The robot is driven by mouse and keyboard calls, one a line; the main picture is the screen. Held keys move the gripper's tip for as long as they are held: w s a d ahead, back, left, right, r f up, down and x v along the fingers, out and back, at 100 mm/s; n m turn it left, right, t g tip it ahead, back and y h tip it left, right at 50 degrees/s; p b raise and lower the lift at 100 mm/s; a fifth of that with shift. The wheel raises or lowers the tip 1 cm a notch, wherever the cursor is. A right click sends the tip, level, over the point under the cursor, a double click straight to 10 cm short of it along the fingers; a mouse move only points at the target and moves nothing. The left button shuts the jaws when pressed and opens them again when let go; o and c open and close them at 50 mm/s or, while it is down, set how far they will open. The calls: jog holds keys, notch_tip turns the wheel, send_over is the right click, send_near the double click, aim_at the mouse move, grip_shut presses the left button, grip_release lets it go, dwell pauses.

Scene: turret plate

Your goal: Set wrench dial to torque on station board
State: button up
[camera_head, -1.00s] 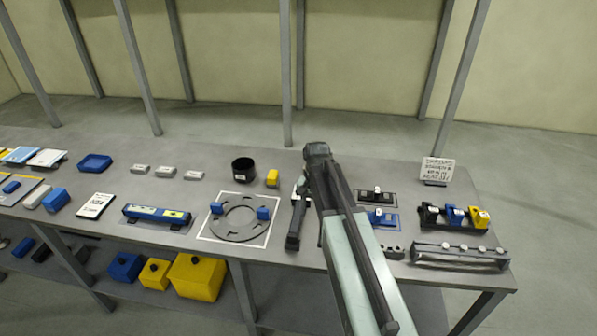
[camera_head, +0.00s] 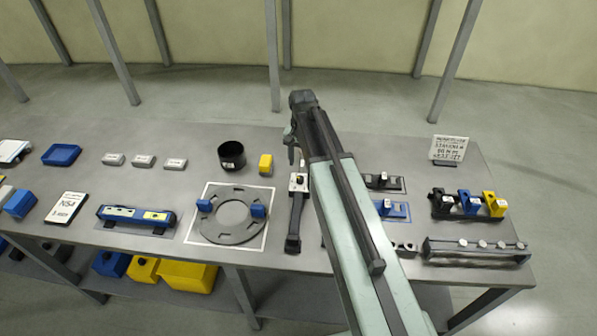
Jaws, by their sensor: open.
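The dark torque wrench (camera_head: 294,215) lies lengthwise on the table, right of the turret plate. A pale block with a small dark knob, apparently its dial (camera_head: 298,182), shows near its far end; its setting is too small to read. The white station board (camera_head: 448,150) stands at the back right with several lines of handwriting. They seem to include a station number and an N m value, but I cannot read them surely. My gripper (camera_head: 291,152) is open and empty, beyond the wrench's far end in the picture. My arm partly hides it and the table to its right.
The grey turret ring (camera_head: 229,231) with blue blocks lies on a white square. Black, blue and yellow holders (camera_head: 469,204) and a grey rail (camera_head: 475,250) are at right. Bare table lies behind the cup.

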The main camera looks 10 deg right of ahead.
aim_at(300, 178)
notch_tip(300, 178, down, 8)
jog(key=b, duration=0.7)
jog(key=shift+w+b, duration=0.1)
jog(key=shift+b, duration=0.2)
jog(key=shift+r, duration=0.15)
grip_shut()
